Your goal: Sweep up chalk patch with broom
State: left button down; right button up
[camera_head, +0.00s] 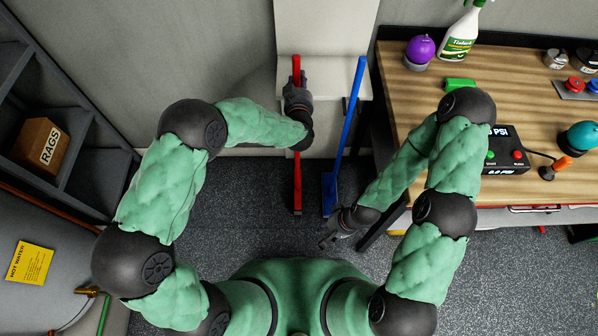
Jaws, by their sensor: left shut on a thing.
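A red broom (297,172) with a long straight handle stands nearly upright in front of the pale wall panel. Its lower end is close to the dark floor; I cannot tell whether it touches. My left gripper (296,88) is shut around the upper part of the red handle. My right gripper (329,228) is low, near the table's left leg, with its fingers apart and nothing held. I cannot make out a chalk patch on the visible floor.
A blue long-handled tool (347,128) leans just right of the broom. A wooden workbench (520,100) with a spray bottle (462,33) and a control box (505,150) fills the right. A shelf with a rags box (40,146) stands left. Speckled floor (245,205) is clear between.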

aim_at(299, 77)
pick_arm(q)
jog(key=shift+r+p, duration=0.8)
jog(key=shift+r, duration=0.7)
jog(key=s+p, duration=0.3)
jog(key=s, duration=1.1)
dwell(0.7)
